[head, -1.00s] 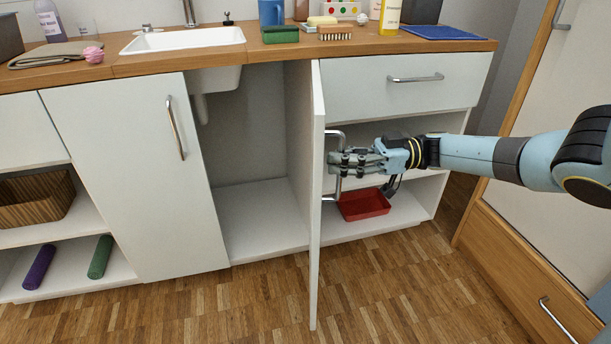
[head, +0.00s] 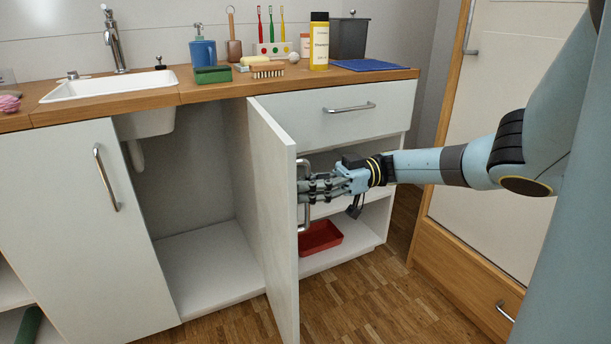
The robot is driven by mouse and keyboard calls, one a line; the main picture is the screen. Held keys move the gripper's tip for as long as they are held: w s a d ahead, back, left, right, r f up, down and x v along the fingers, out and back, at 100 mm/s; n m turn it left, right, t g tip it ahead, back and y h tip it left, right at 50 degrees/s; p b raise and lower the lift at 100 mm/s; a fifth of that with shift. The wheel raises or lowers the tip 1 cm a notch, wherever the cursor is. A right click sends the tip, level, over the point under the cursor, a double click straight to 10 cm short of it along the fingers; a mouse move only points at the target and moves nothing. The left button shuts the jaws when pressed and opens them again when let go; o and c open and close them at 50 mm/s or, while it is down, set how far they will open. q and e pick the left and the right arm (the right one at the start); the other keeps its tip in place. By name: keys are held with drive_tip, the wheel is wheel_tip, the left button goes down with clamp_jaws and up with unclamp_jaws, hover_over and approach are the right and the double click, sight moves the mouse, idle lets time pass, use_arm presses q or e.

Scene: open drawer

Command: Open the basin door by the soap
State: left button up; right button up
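The basin door (head: 275,220) is a white panel standing wide open beside the basin cupboard, its inner face toward the left. Its metal bar handle (head: 303,222) is on the right, outer face. My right gripper (head: 304,190) is at this handle, its dark fingers closed around the bar; the contact is partly hidden. A pale yellow soap bar (head: 256,60) lies on the counter, near a blue pump bottle (head: 203,51). The white basin (head: 110,86) is at the left, with the open, empty cupboard below it. My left gripper is not in view.
Another white door (head: 90,220) is closed at the left. A drawer (head: 345,112) is shut at the right, above shelves with a red tray (head: 320,237). A tall cabinet (head: 500,160) stands at the right. Wooden floor (head: 390,300) is clear in front.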

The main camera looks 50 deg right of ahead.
drive_tip(key=o, duration=0.5)
drive_tip(key=shift+c, duration=0.2)
drive_tip(key=v, duration=0.7)
drive_tip(key=shift+s+d, duration=0.15)
drive_tip(key=shift+d, duration=0.1)
